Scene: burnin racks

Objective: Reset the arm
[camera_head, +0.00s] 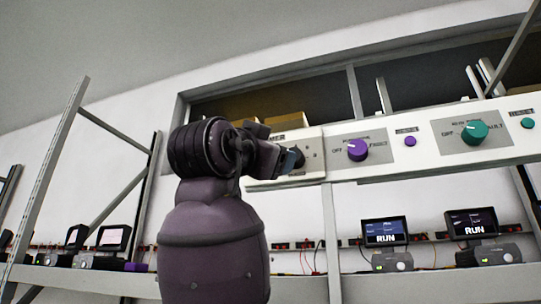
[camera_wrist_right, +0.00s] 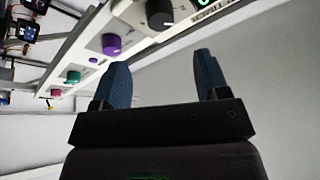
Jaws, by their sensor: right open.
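My right arm rises in the middle of the head view, bent at a dark joint. Its right gripper (camera_head: 289,160) is at the left end of the white control panel (camera_head: 412,157) and partly covers a dark knob there. In the right wrist view the right gripper (camera_wrist_right: 162,66) shows two blue fingers spread wide with nothing between them. The dark knob (camera_wrist_right: 158,14) lies beyond the fingers, apart from them, near the top of that view. My left gripper is not in view.
The panel carries a purple knob (camera_head: 357,150) and a teal knob (camera_head: 474,132). Below it, two small screens (camera_head: 384,231) (camera_head: 470,223) reading RUN stand on a shelf. Rack posts (camera_head: 50,178) and more devices (camera_head: 111,238) stand at left. Boxes sit behind the panel.

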